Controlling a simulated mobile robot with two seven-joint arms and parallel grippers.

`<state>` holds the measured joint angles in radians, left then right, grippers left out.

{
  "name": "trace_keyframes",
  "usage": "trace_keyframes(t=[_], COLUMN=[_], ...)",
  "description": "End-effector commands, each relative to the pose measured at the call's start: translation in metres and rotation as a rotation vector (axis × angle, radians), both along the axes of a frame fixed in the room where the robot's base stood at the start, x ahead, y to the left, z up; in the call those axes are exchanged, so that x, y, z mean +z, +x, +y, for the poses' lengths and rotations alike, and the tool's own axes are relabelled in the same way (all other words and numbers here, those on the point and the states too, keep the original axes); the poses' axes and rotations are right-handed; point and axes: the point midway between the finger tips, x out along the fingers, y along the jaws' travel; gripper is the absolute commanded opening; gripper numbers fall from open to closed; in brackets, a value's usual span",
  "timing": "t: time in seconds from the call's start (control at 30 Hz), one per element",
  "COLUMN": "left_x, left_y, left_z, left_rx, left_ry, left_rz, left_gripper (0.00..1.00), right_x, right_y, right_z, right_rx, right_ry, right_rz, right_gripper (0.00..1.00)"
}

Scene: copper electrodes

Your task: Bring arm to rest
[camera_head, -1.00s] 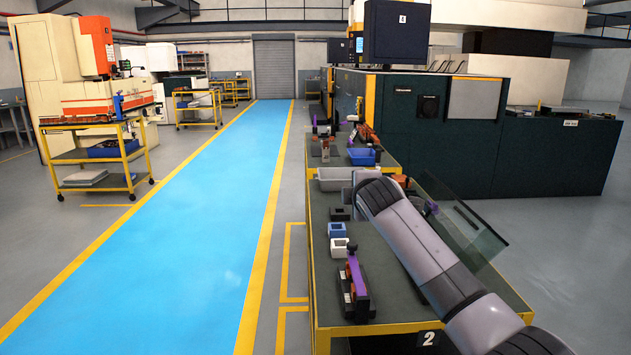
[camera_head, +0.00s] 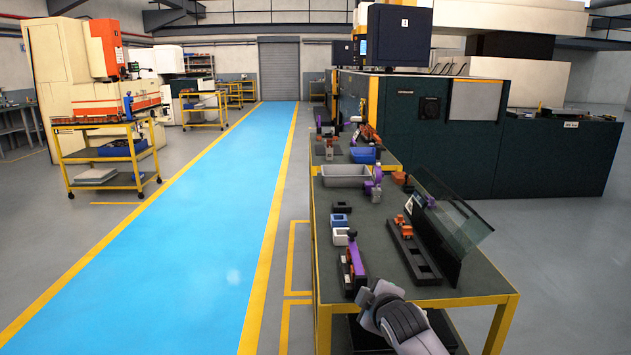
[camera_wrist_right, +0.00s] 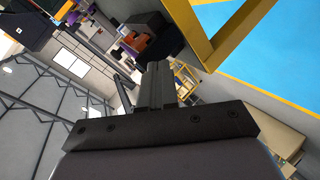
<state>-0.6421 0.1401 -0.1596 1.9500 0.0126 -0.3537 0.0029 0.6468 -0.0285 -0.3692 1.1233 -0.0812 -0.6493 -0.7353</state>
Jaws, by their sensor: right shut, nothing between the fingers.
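My right arm shows at the bottom of the head view, low by the front edge of the work table (camera_head: 470,299). Its hand end (camera_head: 374,300) points up and left there, and the fingers are hard to make out. In the right wrist view my right gripper (camera_wrist_right: 158,80) has its two dark fingers together with nothing between them. It is clear of the table frame (camera_wrist_right: 205,45), which shows tilted behind it. My left gripper is in neither view.
The table holds a grey bin (camera_head: 346,181), small black, blue and white boxes, a purple-and-black fixture (camera_head: 355,268), a dark rack (camera_head: 414,258) with orange pieces, and a glass panel (camera_head: 455,215). The blue aisle (camera_head: 190,240) to the left is clear.

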Motion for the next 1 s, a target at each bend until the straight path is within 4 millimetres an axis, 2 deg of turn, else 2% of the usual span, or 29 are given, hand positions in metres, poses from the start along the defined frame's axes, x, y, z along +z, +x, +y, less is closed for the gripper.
trace_keyframes(t=[0.03,0.2,0.4,0.5,0.6,0.8,0.9,1.0], left_x=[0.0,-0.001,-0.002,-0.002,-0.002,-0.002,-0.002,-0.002], left_y=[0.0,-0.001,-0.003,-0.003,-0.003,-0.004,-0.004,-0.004], left_z=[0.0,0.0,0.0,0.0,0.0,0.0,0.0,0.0], left_rx=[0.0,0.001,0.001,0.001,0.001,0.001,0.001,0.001], left_ry=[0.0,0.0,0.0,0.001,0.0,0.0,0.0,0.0], left_rz=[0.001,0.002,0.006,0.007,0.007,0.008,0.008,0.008], left_gripper=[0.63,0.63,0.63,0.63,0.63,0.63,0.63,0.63], right_x=[-0.024,-0.083,-0.136,-0.155,-0.17,-0.185,-0.185,-0.183], right_y=[-0.017,-0.072,-0.147,-0.186,-0.226,-0.306,-0.338,-0.362], right_z=[-0.004,-0.016,-0.034,-0.043,-0.053,-0.072,-0.08,-0.085], right_rx=[-0.017,-0.086,-0.18,-0.232,-0.285,-0.392,-0.437,-0.47], right_ry=[0.049,0.217,0.399,0.482,0.562,0.707,0.766,0.809], right_rz=[0.026,0.09,0.16,0.192,0.224,0.279,0.299,0.314], right_gripper=[0.0,0.0,0.0,0.0,0.0,0.0,0.0,0.0])
